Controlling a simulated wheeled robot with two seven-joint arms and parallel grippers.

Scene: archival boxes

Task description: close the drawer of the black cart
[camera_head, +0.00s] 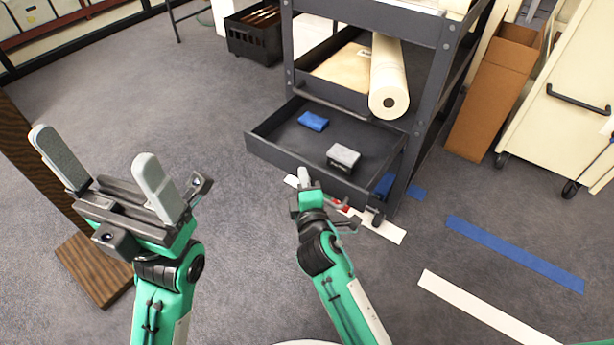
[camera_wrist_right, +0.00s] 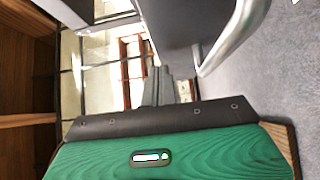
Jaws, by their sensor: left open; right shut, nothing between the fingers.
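The black cart (camera_head: 424,100) stands at the upper middle of the head view. Its lowest drawer (camera_head: 277,154) is pulled out toward me and holds a blue item (camera_head: 313,121) and a grey box (camera_head: 343,157). My right gripper (camera_head: 304,178) is shut and empty, close to the drawer's front panel; I cannot tell whether it touches. In the right wrist view, its shut fingers (camera_wrist_right: 158,86) are beside a silver bar handle (camera_wrist_right: 236,38) and a dark panel (camera_wrist_right: 178,22). My left gripper (camera_head: 97,150) is open and empty, raised over the floor at the left.
A white roll (camera_head: 389,80) sticks out of the cart's shelf above the drawer. A cardboard box (camera_head: 494,85) and a cream wheeled cabinet (camera_head: 560,110) stand to the right. A black crate (camera_head: 254,36) is behind left. A wooden post with a base (camera_head: 92,268) is at the left.

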